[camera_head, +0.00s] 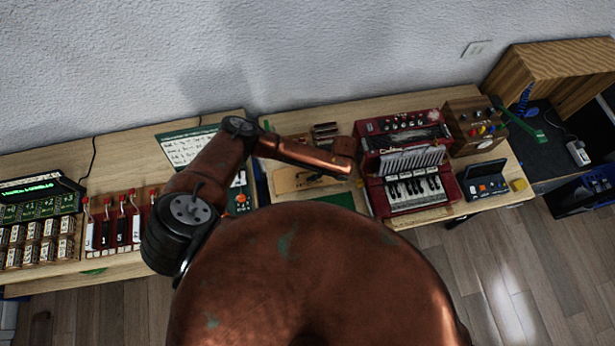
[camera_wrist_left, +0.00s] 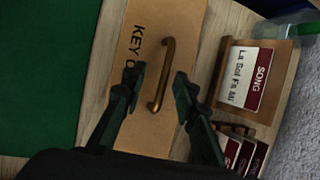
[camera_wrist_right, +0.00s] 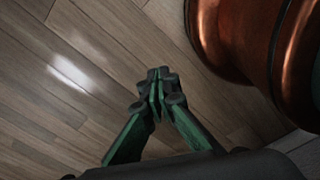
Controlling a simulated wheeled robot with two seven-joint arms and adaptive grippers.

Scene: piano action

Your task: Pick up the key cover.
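The key cover (camera_wrist_left: 148,35) is a flat light-wood board with black lettering and a brass bar handle (camera_wrist_left: 162,75). In the head view the key cover (camera_head: 287,182) lies on the workbench, partly hidden by my left arm. My left gripper (camera_wrist_left: 160,78) is open, with one fingertip on each side of the handle and a gap to it visible; its height above the board is hard to judge. In the head view my left arm hides its fingers. My right gripper (camera_wrist_right: 158,84) is shut and empty, with only the floor behind it.
A wooden block with a red and white song card (camera_wrist_left: 253,78) and several more cards (camera_wrist_left: 238,155) lie beside the board. A green mat (camera_wrist_left: 45,70) borders its other side.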

